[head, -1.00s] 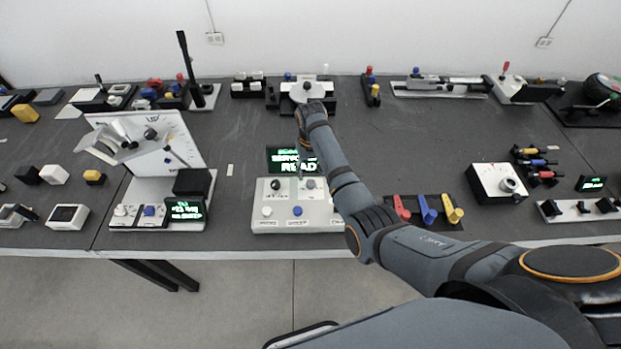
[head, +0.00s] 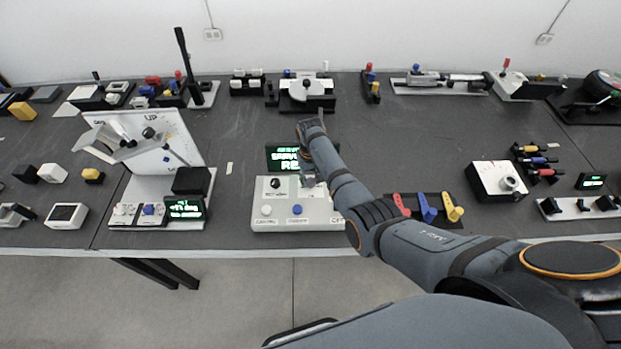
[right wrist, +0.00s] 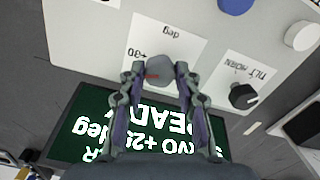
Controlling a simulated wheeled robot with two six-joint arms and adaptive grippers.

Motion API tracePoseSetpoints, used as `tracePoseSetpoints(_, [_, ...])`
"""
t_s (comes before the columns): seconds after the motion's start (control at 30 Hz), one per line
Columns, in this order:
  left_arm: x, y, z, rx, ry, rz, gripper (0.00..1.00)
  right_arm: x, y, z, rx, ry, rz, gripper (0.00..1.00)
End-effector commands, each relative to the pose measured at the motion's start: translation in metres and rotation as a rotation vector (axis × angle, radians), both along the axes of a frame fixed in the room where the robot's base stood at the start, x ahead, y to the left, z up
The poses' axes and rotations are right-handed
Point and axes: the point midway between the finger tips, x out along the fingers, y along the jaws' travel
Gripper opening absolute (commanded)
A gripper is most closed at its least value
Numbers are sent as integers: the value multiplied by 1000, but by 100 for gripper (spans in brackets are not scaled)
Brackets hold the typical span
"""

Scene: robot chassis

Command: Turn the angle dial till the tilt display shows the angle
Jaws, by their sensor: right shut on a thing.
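The angle dial (right wrist: 158,69), a grey knob on a white label marked "deg" and "+30", is between the fingertips of my right gripper (right wrist: 160,75) in the right wrist view. The gripper is shut on it. In the head view my right gripper (head: 307,180) hides the dial on the white control box (head: 328,213). A green-lit servo display (right wrist: 90,105) below the dial in the wrist view shows "+2", "deg" and "READY", partly covered by the fingers. The tilt display (head: 185,208) on the tilt rig (head: 158,190) shows small green text ending in "deg". My left gripper is not in view.
A black knob (right wrist: 243,96) labelled "TILT HORN" sits close beside the dial. A blue button (head: 297,209) and a white button (head: 266,210) are at the box's front. Coloured levers (head: 427,208) stand to the right, past my forearm.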

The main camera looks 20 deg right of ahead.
Motion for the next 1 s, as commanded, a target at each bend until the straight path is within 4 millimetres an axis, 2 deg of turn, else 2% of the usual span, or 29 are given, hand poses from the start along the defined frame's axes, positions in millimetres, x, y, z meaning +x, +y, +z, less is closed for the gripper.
tracePoseSetpoints(0.07, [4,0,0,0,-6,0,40,0,0,0,0,1,0,1])
tracePoseSetpoints(0.23, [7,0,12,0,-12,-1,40,0,0,4,0,1,47,1])
tracePoseSetpoints(0.47, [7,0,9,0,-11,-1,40,0,0,0,0,0,53,1])
tracePoseSetpoints(0.5, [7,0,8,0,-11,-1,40,0,0,0,0,0,52,38])
tracePoseSetpoints(0.63, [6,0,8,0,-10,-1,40,0,0,0,0,0,52,56])
tracePoseSetpoints(0.9, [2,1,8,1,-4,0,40,0,0,0,0,0,52,56])
tracePoseSetpoints(1.0, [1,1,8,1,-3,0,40,0,0,7,0,-1,52,56])
